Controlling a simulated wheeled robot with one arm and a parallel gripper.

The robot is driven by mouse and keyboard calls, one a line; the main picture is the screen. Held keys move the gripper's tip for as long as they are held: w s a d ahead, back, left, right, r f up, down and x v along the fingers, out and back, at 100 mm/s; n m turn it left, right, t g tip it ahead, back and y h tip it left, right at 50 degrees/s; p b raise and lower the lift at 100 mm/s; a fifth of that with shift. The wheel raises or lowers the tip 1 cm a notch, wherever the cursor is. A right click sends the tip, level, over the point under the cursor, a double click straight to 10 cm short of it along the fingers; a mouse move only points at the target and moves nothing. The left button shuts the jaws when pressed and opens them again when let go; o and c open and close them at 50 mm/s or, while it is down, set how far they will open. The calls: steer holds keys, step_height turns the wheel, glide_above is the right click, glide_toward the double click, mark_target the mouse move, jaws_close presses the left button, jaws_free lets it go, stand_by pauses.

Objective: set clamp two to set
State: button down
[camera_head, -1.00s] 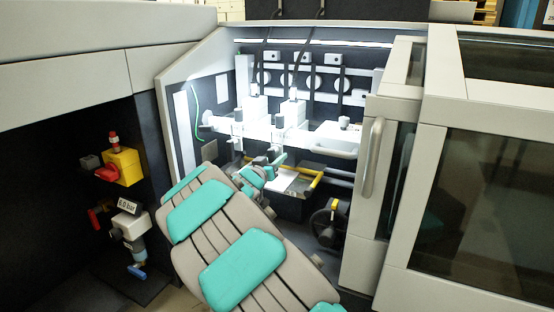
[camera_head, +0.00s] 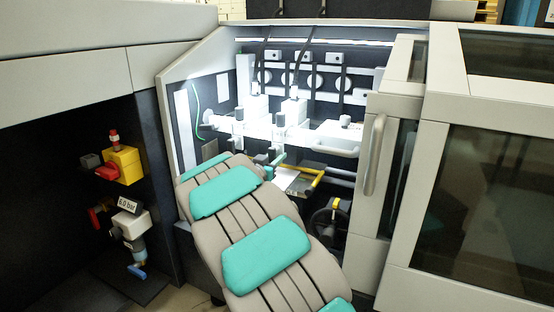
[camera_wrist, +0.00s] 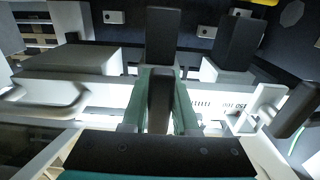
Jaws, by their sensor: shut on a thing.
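My gripper's green fingers (camera_wrist: 158,104) are closed around a dark upright lever (camera_wrist: 160,92) in the wrist view. The lever appears to belong to a clamp on the white rail; its number cannot be read. A dark block (camera_wrist: 163,35) stands directly behind the lever, and another dark block (camera_wrist: 240,42) stands to its right.
A white scale strip (camera_wrist: 205,102) runs behind the fingers. A light grab handle (camera_head: 336,151) and a yellow bar (camera_head: 310,178) lie right of my gripper in the bay. The open guard door (camera_head: 378,190) bounds the bay on the right. A handwheel (camera_head: 328,222) sits below.

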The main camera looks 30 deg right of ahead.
mark_target(270, 161)
steer(key=c, duration=0.7)
jaws_free()
steer(key=shift+a, duration=0.1)
steer(key=shift+v, duration=3.9)
